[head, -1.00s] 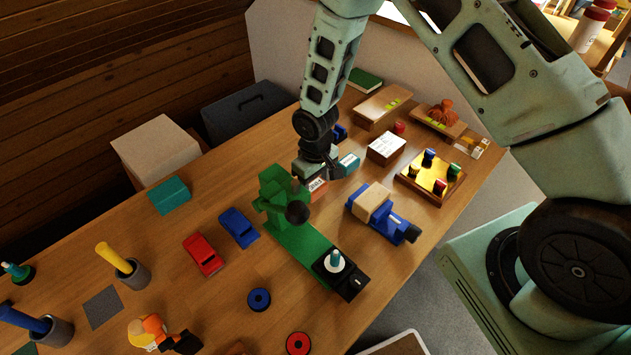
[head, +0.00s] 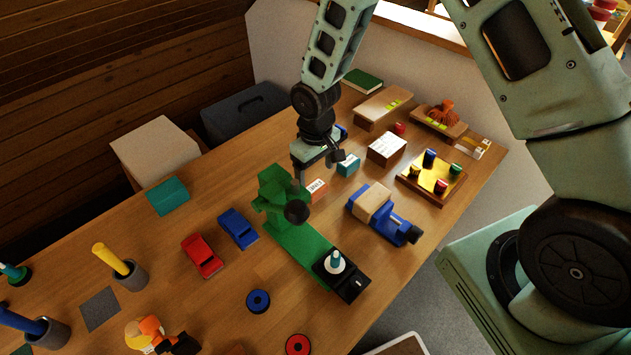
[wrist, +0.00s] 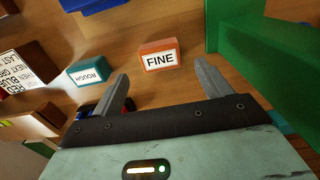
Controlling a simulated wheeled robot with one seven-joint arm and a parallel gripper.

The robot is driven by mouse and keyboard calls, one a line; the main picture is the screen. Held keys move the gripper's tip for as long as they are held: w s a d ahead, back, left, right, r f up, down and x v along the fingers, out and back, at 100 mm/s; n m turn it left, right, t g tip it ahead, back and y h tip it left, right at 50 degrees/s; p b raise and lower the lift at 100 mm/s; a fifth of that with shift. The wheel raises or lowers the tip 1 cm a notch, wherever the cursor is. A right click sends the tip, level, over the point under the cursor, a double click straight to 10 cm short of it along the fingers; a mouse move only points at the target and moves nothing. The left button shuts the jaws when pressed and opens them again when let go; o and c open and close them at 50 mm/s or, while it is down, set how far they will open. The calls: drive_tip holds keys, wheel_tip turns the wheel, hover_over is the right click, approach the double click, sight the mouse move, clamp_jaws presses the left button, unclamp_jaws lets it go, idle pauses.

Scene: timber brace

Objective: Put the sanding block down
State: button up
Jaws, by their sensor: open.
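The orange sanding block marked FINE (wrist: 160,57) rests on the wooden table, clear of my fingers in the wrist view. In the head view the orange block (head: 317,189) sits just right of the green machine. A teal block marked ROUGH (wrist: 88,73) lies left of it in the wrist view and farther back in the head view (head: 348,166). My gripper (head: 320,167) is above the table near both blocks. Its two fingers (wrist: 163,80) stand wide apart in the wrist view with nothing between them.
The green machine (head: 290,237) stands close to the orange block. A blue vise (head: 392,222) holding a wooden piece is to the right. A white-topped box (head: 386,149) and a tray with coloured spools (head: 431,180) lie behind.

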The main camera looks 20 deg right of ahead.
sight(316, 186)
wheel_tip(316, 186, up, 7)
drive_tip(key=shift+b, duration=0.35)
idle(0.3)
